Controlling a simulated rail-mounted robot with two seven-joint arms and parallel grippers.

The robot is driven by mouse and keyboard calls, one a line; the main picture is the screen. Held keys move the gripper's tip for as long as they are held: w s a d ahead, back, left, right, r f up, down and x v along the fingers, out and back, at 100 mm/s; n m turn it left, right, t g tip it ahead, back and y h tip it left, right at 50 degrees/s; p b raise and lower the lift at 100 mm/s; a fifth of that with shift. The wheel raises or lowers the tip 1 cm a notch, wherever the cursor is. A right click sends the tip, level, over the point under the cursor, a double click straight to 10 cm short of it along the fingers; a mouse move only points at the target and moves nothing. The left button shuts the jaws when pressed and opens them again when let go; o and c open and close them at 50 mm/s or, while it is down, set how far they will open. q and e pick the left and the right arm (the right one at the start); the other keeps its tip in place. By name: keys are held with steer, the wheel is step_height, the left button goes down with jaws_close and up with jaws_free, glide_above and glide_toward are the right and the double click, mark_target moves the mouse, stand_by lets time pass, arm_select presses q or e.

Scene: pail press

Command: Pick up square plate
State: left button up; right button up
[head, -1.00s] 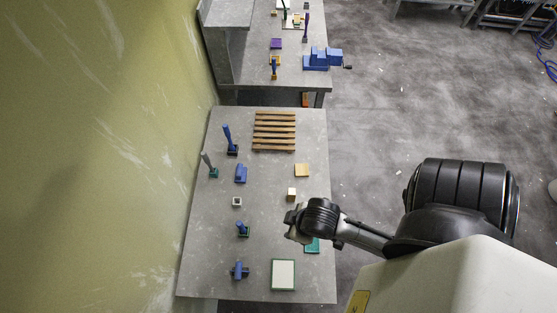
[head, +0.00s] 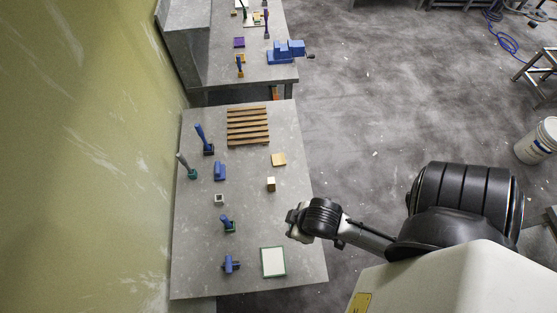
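A flat tan square piece (head: 279,159) lies on the grey table, right of centre; it looks like the square plate. A white flat panel with a green rim (head: 273,262) lies near the table's front edge; I cannot tell for sure which is meant. My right gripper (head: 293,226) is over the table's right edge, above and apart from both pieces. Its fingers are too small and dark to tell whether they are open or shut. The teal piece seen earlier beside it is not visible now. My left gripper is not in view.
A slatted wooden rack (head: 248,126) is at the table's back. A green wall is at left. A farther bench holds a blue vise (head: 287,52).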

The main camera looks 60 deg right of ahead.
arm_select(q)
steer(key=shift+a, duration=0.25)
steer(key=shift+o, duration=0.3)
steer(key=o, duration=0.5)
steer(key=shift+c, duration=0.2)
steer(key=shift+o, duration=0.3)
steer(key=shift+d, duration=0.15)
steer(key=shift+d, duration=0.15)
